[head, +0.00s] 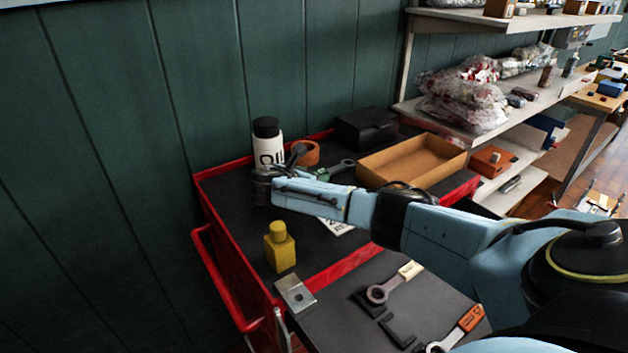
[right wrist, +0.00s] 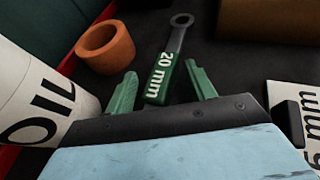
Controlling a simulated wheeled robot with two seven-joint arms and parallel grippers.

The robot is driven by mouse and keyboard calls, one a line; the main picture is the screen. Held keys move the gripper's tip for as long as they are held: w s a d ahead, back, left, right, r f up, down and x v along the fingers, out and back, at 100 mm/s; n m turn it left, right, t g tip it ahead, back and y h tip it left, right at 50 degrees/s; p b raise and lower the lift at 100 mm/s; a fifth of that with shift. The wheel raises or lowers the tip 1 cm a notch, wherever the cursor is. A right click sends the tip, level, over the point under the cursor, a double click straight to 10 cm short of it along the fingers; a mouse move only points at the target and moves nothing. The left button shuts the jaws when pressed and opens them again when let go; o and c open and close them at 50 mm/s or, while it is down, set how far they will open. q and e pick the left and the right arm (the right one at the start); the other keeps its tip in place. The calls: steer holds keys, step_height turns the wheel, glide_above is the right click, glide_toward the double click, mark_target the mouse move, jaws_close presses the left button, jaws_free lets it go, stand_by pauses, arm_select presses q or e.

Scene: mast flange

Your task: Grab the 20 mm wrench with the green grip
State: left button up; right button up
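The 20 mm wrench has a green grip and a grey ring end. It lies on the dark top of the red cart; in the right wrist view the wrench (right wrist: 158,80) shows its "20 mm" lettering. In the head view the wrench (head: 335,170) is partly hidden behind my right forearm. My right gripper (right wrist: 160,76) is open, its two green fingers on either side of the grip's near end, with gaps showing on both sides. In the head view its fingers are mostly hidden by the arm. My left gripper is not in view.
A white oil bottle (head: 267,145) and an orange ring (head: 306,154) stand close to the gripper. A brown tray (head: 412,160) and black box (head: 366,128) lie behind. A yellow bottle (head: 280,247) stands in front. Other wrenches (head: 394,284) lie on the lower dark surface.

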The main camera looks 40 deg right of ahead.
steer(key=c, duration=0.9)
